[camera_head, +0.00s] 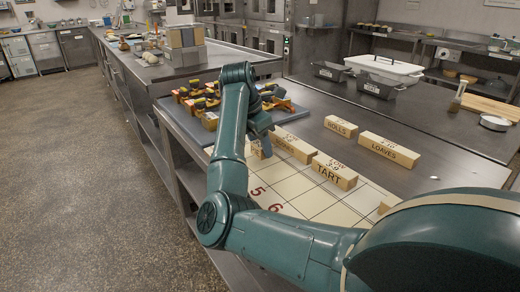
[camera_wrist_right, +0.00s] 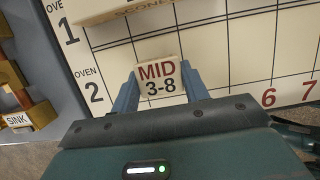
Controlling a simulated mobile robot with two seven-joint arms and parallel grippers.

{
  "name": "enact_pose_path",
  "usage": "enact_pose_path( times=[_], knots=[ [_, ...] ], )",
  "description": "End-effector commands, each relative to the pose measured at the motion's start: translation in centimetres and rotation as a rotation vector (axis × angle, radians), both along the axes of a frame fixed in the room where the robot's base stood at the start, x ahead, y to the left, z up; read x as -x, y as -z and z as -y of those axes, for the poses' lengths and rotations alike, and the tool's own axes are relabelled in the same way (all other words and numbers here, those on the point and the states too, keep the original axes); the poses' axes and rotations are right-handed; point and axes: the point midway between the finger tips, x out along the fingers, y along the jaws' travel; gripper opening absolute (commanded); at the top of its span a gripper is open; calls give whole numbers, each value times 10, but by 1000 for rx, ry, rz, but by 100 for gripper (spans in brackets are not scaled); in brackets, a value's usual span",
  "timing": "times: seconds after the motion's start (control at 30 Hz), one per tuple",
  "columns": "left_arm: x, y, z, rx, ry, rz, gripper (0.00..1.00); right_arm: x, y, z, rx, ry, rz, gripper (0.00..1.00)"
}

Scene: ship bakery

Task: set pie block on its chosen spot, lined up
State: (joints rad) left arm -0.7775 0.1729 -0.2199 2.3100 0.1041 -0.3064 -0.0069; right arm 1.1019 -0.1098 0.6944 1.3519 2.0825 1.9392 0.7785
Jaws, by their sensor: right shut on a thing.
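My right gripper (camera_head: 261,140) is shut on a pale wooden block (camera_wrist_right: 158,80) whose end reads MID 3-8. The block's name side is hidden, so I cannot tell from lettering that it is the pie block. In the right wrist view it sits between the blue fingers, over the white grid board (camera_wrist_right: 240,40) in the OVEN 2 row, near that label. I cannot tell whether it touches the board. The scones block (camera_head: 293,147) lies on the board just beyond, with the tart block (camera_head: 335,173) to its right. My left gripper is not in view.
The rolls block (camera_head: 341,126) and loaves block (camera_head: 388,150) stand on the steel counter behind the board. A blue tray of orange and dark pieces (camera_head: 205,100) lies left of the gripper. White-lidded container (camera_head: 385,69) stands at back. Front board cells by 5 and 6 look clear.

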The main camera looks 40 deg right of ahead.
Motion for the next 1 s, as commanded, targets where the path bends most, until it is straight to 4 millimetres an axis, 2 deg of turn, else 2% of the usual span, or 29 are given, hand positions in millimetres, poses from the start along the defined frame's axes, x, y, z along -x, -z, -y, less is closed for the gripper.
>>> enact_pose_path(
  times=[0.03,0.1,0.47,0.5,0.73,1.0],
  knots=[
    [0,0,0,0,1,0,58,1,9,0,1,1,-3,23],
    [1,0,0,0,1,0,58,1,15,0,0,2,-2,23],
    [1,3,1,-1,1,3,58,0,20,0,0,1,1,23],
    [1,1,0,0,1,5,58,0,19,0,0,1,1,47],
    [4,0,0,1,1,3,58,0,19,0,0,1,0,66],
    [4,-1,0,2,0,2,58,0,17,0,0,1,0,67]
  ],
)
